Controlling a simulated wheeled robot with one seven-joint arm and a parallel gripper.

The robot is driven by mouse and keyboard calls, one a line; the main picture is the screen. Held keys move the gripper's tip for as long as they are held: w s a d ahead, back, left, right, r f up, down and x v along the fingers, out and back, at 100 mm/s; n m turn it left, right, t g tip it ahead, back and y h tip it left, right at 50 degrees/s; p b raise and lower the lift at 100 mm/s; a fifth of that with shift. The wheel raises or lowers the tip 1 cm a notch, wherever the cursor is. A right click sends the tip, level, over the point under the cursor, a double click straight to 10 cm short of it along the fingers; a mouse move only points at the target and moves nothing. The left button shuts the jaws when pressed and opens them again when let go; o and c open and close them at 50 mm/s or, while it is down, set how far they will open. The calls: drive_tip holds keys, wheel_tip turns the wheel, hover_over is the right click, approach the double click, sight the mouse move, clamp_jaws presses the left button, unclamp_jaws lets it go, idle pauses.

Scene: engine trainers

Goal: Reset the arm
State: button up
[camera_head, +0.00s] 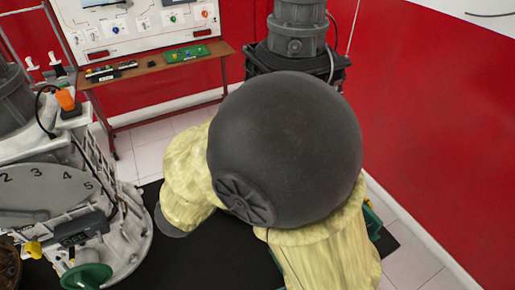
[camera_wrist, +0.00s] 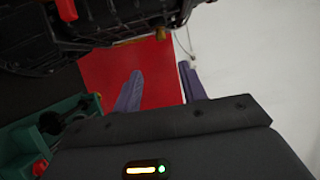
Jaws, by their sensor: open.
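My gripper (camera_wrist: 160,92) shows in the wrist view with its two purple-grey fingers apart and nothing between them. Beyond the fingers are a red surface and a pale wall. In the head view my arm fills the middle, with a dark round joint and yellow covering, and it hides my gripper there.
A grey engine trainer (camera_head: 60,190) with a numbered dial stands at the left. A wooden bench (camera_head: 160,66) with boards is at the back, beside a dark machine (camera_head: 297,35). A red wall (camera_head: 430,130) bounds the right. Dark machinery (camera_wrist: 90,35) and a green part (camera_wrist: 45,130) lie near my gripper.

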idle(0.4)
drive_tip(key=w+d+f+n+g+y+p, duration=0.15)
drive_tip(key=w+f+n+y, duration=0.45)
drive_tip(key=w+n+y, duration=0.7)
drive_tip(key=s+d+f+n+g, duration=0.3)
drive_tip(key=s+d+n, duration=0.3)
drive_tip(key=s, duration=0.3)
drive_tip(key=s+d+f+n+g+p, duration=0.1)
drive_tip(key=s+d+f+n+g, duration=0.3)
drive_tip(key=s, duration=0.5)
drive_tip(key=d+n+g, duration=0.2)
drive_tip(key=d+n, duration=0.1)
drive_tip(key=shift+s+h, duration=0.15)
drive_tip(key=shift+h, duration=0.25)
drive_tip(key=shift+g, duration=0.25)
